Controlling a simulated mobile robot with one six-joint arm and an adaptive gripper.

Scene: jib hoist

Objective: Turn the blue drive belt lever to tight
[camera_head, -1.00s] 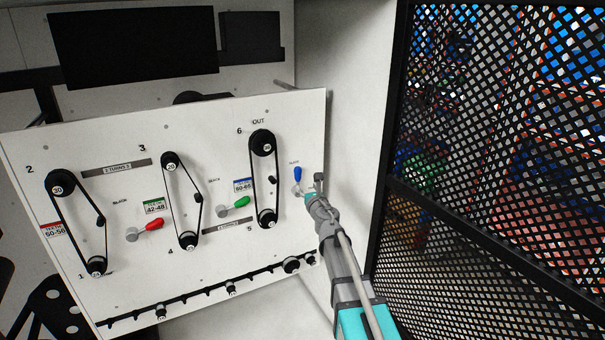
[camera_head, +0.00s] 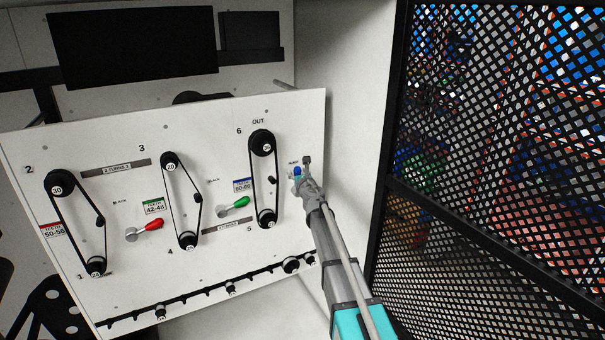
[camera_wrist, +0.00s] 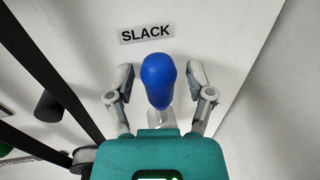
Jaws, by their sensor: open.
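The blue lever (camera_wrist: 158,80) stands between the two open fingers of my gripper (camera_wrist: 160,82) in the wrist view. A gap shows on both sides of it, so the fingers do not press on it. The lever's knob points towards the label reading SLACK (camera_wrist: 146,33). In the head view only a bit of the blue lever (camera_head: 297,171) shows behind my gripper (camera_head: 303,178), at the right side of the white panel (camera_head: 215,160). The lever's pivot is mostly hidden by my gripper.
Left of the lever runs a black belt (camera_head: 252,180) on pulleys. A green lever (camera_head: 239,203) and a red lever (camera_head: 153,224) sit further left on the panel. A black mesh screen (camera_head: 480,150) stands to the right.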

